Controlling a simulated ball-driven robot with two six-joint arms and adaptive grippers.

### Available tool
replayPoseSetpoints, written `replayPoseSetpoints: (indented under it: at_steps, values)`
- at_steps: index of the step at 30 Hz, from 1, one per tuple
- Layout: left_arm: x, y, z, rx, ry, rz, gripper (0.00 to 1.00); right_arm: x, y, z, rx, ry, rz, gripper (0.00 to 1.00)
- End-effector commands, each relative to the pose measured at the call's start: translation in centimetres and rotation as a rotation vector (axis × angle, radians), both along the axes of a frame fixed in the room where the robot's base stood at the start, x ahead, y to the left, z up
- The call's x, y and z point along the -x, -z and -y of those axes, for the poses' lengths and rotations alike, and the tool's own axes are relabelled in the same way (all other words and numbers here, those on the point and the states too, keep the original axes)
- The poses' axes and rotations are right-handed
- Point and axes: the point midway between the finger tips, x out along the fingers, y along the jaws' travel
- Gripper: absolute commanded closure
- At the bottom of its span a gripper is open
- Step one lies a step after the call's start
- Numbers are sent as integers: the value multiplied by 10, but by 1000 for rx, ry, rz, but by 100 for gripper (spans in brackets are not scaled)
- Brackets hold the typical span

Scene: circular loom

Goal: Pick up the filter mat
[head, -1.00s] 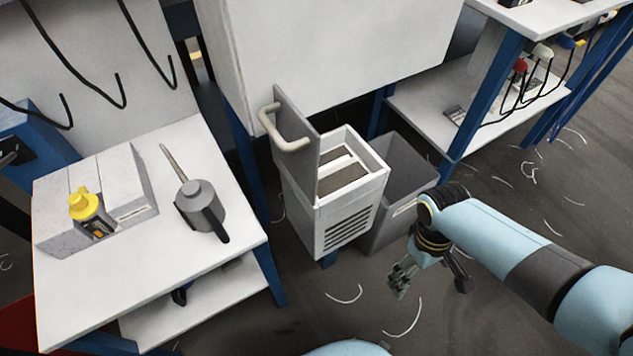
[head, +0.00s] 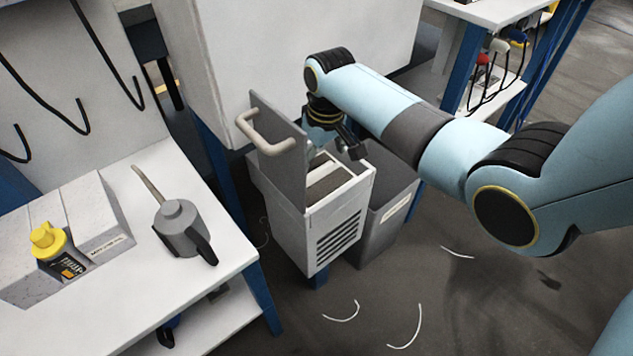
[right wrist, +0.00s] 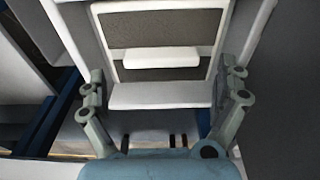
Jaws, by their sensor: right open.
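The filter mat (head: 328,185) is a grey-brown pad lying in the open top of a white slotted filter box (head: 337,237). In the right wrist view the mat (right wrist: 165,28) shows as dark panels with a white bar (right wrist: 161,58) across them, inside a white frame. My right gripper (head: 336,153) is above the box opening, pointing down, and partly covers the mat in the head view. In the right wrist view the gripper (right wrist: 165,84) is open and empty, its fingers spread to both sides of the framed opening. My left gripper is not in view.
A grey lid panel with a pale handle (head: 266,133) stands upright at the box's left side. A grey bin (head: 387,215) stands right of the box.

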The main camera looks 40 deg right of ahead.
Motion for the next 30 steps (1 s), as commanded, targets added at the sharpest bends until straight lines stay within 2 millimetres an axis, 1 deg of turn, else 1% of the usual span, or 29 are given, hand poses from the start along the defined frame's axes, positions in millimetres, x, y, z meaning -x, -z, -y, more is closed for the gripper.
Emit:
replayPoseSetpoints:
  at_steps: [1, 3, 6, 9, 14, 15, 25, 26, 30]
  values:
    - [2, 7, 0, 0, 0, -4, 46, 0, 14, -2, -1, 0, -4, 0]
    - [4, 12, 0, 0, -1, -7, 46, -1, 25, -2, -1, 0, -5, 0]
    - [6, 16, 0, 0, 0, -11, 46, -3, 35, -2, 0, -1, -4, 0]
    - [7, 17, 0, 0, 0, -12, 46, -4, 38, -2, 0, -1, -2, 0]
    - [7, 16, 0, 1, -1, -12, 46, -4, 37, -2, 0, -1, -1, 0]
    - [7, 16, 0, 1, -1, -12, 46, -4, 37, -2, 0, -1, -1, 1]
    - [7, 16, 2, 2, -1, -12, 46, -4, 37, -2, 0, 0, -2, 44]
    - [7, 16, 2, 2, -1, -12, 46, -4, 37, -2, 0, 0, -2, 47]
    - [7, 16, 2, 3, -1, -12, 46, -4, 37, -2, 0, 0, -2, 47]
